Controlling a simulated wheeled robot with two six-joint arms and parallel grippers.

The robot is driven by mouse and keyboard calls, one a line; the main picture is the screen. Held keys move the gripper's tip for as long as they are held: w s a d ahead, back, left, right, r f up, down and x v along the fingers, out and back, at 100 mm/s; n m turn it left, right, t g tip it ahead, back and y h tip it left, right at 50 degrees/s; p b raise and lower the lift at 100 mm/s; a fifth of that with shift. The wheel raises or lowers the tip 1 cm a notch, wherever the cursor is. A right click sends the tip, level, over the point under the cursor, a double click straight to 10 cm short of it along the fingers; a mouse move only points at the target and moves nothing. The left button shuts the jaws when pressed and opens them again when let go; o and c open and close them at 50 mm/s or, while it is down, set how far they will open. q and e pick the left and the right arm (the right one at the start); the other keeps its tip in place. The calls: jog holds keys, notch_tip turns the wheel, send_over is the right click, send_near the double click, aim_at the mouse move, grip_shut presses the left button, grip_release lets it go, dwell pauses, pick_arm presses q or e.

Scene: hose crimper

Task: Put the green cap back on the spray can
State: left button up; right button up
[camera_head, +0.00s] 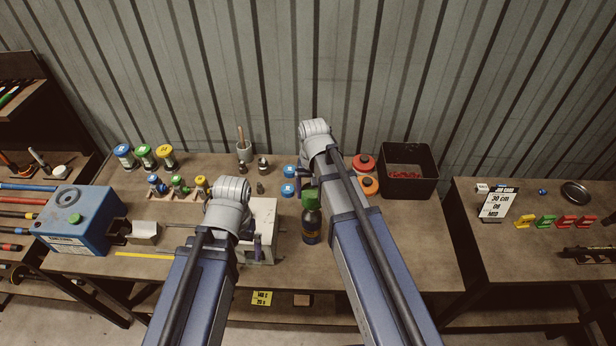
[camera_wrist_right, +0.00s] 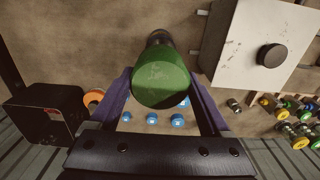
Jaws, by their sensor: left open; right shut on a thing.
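The spray can (camera_head: 311,226) stands upright near the middle of the table, dark with a green band. The green cap (camera_head: 310,198) is at its top. In the right wrist view the cap (camera_wrist_right: 162,78) sits between the two purple fingers of my right gripper (camera_wrist_right: 163,90), which is shut on it. The can's dark body (camera_wrist_right: 158,38) shows just beyond the cap. I cannot tell whether the cap is fully seated or slightly above the can. My left gripper (camera_head: 257,245) is open, by the white box left of the can, its fingers partly hidden by the arm.
The white box (camera_head: 264,212) stands just left of the can. Blue caps (camera_head: 289,172) lie behind the can, orange and red rolls (camera_head: 363,162) and a black bin (camera_head: 409,160) to the right. A blue machine (camera_head: 80,215) stands at left. The table's front right is clear.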

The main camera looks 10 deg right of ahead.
aim_at(312, 205)
jog(key=shift+w, duration=0.45)
jog(key=shift+s+r, duration=0.1)
jog(key=shift+s, duration=0.3)
jog(key=shift+w+f+b, duration=0.3)
jog(key=shift+f+b, duration=0.15)
jog(key=shift+f, duration=0.1)
jog(key=shift+s+f+b, duration=0.2)
jog(key=shift+f+b, duration=0.4)
jog(key=shift+b, duration=0.1)
pick_arm(q)
notch_tip(312, 205, down, 7)
jog(key=b, duration=0.5)
jog(key=shift+w, duration=0.25)
pick_arm(e)
jog(key=shift+f, duration=2.45)
jog(key=o, duration=1.1)
jog(key=shift+o, duration=0.2)
pick_arm(q)
jog(key=shift+r, duration=0.15)
pick_arm(e)
jog(key=shift+r, duration=0.1)
